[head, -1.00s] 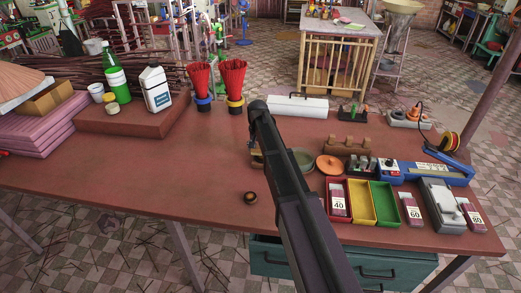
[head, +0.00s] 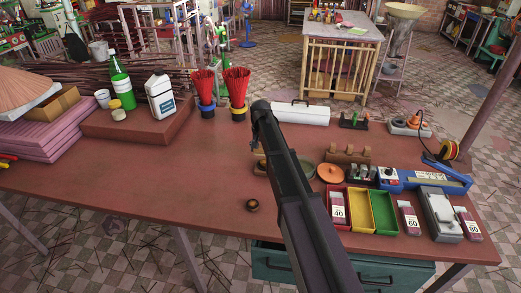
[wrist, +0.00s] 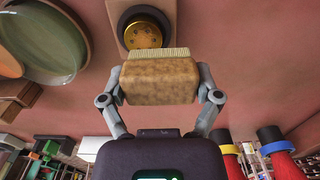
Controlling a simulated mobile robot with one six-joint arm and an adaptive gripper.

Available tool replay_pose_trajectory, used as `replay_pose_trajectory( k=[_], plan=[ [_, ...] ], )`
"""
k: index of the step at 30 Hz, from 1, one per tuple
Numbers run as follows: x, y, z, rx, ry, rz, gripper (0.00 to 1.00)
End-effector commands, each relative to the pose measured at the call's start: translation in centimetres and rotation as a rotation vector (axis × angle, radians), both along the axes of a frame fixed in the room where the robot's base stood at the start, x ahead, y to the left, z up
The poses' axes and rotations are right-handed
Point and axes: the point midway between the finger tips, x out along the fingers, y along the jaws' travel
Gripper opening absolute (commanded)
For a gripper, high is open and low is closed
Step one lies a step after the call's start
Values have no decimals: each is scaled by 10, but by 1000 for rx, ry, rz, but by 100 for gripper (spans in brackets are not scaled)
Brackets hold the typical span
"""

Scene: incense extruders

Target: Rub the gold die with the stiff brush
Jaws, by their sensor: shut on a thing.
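My gripper (wrist: 160,90) is shut on the stiff brush (wrist: 160,82), a mottled tan block with a row of short pale bristles on its far edge. The gold die (wrist: 143,35) is a round gold disc with small holes, set in a dark ring on a wooden block (wrist: 178,12). The bristles overlap the near edge of the die in the wrist view; I cannot tell whether they touch it. In the head view, my arm hides the gripper and brush, and only a sliver of the wooden block shows beside the arm.
A green dish (wrist: 85,45) lies close beside the block. A small dark round piece (head: 252,205) sits nearer the table's front edge. Red stick bundles (head: 238,90) stand behind, left of my arm. Colored trays (head: 360,226) lie to the right. The left-middle tabletop is clear.

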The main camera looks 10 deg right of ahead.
Motion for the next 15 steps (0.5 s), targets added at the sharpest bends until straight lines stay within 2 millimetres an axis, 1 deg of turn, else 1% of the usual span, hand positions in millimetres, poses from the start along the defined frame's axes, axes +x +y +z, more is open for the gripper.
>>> replay_pose_trajectory(
  k=[1, 6, 15],
  plan=[
    [0, 0, 7, 0, 0, 0, 43],
    [0, 0, 17, 0, 0, 0, 43],
    [0, 0, 17, 0, 0, 0, 43]
  ],
)
